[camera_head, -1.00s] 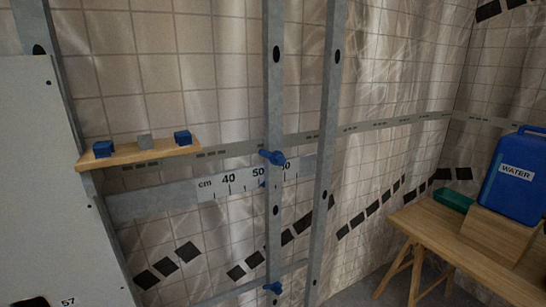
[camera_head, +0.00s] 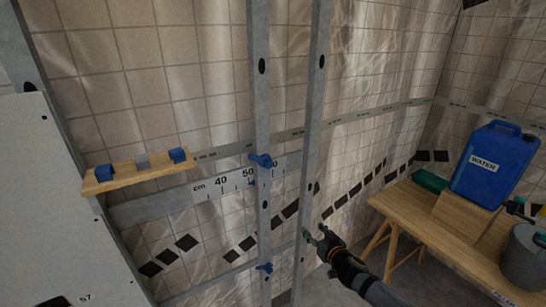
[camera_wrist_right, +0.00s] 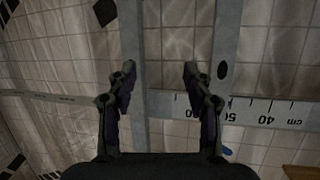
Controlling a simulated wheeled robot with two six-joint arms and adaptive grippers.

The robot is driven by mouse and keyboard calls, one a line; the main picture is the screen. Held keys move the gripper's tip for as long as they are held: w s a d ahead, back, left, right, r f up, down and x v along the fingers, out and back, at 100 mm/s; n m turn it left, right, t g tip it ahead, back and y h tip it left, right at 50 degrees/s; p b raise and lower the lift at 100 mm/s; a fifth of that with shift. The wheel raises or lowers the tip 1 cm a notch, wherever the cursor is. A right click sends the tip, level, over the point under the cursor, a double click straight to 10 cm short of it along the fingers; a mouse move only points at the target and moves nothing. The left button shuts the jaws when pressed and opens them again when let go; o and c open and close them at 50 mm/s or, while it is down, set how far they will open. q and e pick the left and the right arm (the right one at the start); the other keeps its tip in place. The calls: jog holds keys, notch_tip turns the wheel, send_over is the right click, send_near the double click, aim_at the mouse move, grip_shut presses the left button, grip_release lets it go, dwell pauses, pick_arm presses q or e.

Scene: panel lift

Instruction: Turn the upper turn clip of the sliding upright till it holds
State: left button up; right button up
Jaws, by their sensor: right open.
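The sliding upright (camera_head: 262,110) is a grey metal stud standing in front of the scale strip (camera_head: 225,190). Its upper turn clip (camera_head: 261,160) is blue and sits just above the strip, near the mark 50. A lower blue turn clip (camera_head: 264,267) sits near the bottom rail. My right gripper (camera_head: 318,238) is open and empty, low and to the right of the upper clip, by the second upright (camera_head: 313,130). In the right wrist view my open fingers (camera_wrist_right: 160,82) have nothing between them but wall and metal framing. My left gripper is not in view.
At right a wooden bench (camera_head: 425,225) bears a blue water can (camera_head: 490,168), a green tray (camera_head: 430,181) and a grey bucket (camera_head: 525,255).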

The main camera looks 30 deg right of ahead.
jog(key=w+a+r+t+y+p, duration=0.15)
jog(key=a+r, duration=0.25)
jog(key=r, duration=0.7)
jog(key=t+y, duration=0.2)
send_near(270, 166)
jog(key=shift+n, duration=0.4)
jog(key=w, duration=0.7)
jog(key=shift+w+a+r, duration=0.1)
jog(key=shift+w+a, duration=0.3)
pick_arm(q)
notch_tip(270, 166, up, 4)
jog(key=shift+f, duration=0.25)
pick_arm(e)
grip_shut()
